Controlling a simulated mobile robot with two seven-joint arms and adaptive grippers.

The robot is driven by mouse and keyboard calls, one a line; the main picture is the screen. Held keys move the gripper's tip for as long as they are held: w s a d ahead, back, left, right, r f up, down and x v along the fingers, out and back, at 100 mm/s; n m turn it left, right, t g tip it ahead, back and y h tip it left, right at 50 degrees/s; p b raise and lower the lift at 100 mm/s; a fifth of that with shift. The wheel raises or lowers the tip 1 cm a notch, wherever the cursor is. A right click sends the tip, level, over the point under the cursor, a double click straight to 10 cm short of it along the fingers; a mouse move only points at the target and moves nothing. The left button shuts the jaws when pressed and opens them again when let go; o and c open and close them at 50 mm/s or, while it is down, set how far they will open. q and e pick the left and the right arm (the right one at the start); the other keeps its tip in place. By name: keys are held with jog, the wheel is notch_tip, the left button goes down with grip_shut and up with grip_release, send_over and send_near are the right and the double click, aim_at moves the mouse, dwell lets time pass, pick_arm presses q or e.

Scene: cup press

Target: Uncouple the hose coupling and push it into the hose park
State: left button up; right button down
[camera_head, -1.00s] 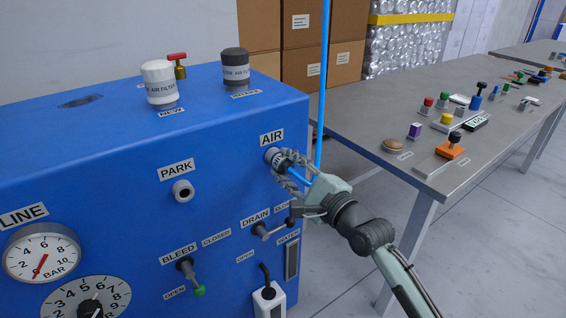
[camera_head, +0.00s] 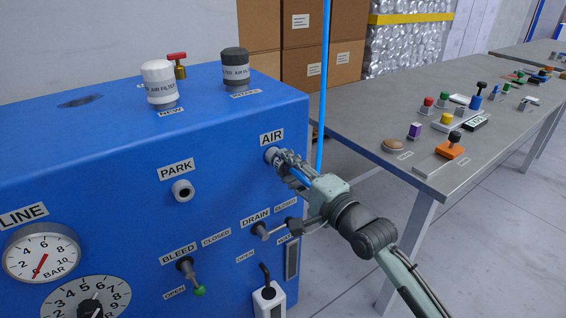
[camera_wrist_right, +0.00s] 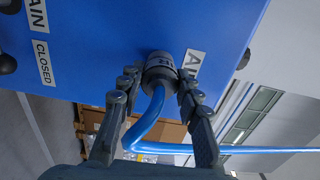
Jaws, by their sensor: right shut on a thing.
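The hose coupling (camera_wrist_right: 161,72) is a dark grey collar at the AIR port on the blue cabinet (camera_head: 110,150). The blue hose (camera_wrist_right: 150,118) comes out of it and bends away to the side. My right gripper (camera_head: 287,160) has its fingers on either side of the coupling, shut on it; the fingers also show in the right wrist view (camera_wrist_right: 158,90). In the head view the fingers mostly hide the coupling. The hose park (camera_head: 183,191) is a grey round socket under the PARK label, left of the AIR port, and is empty. My left gripper is not in view.
Below the AIR port are the drain lever (camera_head: 262,231) and the bleed lever (camera_head: 188,268) with a green tip. A white filter (camera_head: 160,82) and a dark filter (camera_head: 235,70) stand on the cabinet top. A grey table (camera_head: 375,120) with small parts stands at right.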

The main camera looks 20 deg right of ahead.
aim_at(291, 170)
jog(key=shift+s+d, duration=0.15)
jog(key=shift+s, duration=0.3)
jog(key=shift+v, duration=1.35)
